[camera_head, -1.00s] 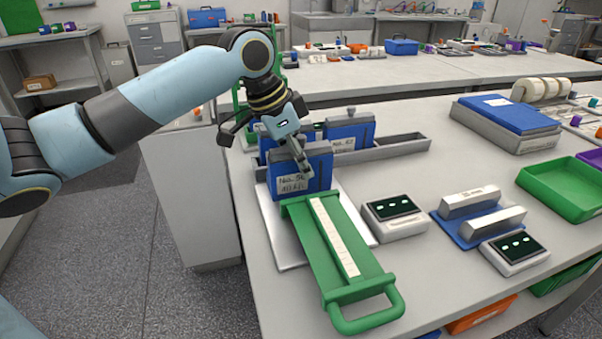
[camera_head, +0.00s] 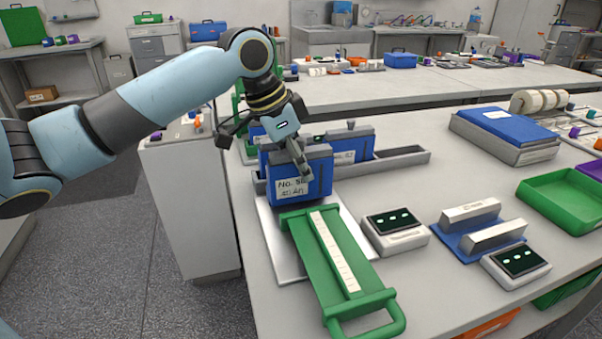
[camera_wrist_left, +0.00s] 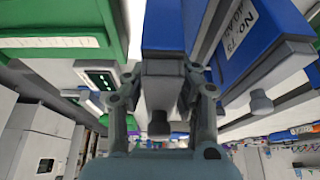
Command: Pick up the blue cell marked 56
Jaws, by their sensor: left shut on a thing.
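The held blue cell (camera_head: 318,172) has a white label that looks like "No. 56", though the digits are small. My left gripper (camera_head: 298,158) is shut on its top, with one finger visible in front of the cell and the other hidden. The cell is upright, in front of the grey rack (camera_head: 405,161) and just behind the green-handled fixture (camera_head: 375,300). In the left wrist view the held cell (camera_wrist_left: 163,28) lies between both fingers, its grey top and knob facing the camera. My right gripper is not in view.
Other blue cells (camera_head: 362,140) stand in the rack close behind; one labelled No. 73 (camera_wrist_left: 250,45) shows beside the held cell in the wrist view. A white plate (camera_head: 270,235) lies below. Meters (camera_head: 395,228), a blue cradle (camera_head: 455,240) and a green tray (camera_head: 525,188) lie to the right.

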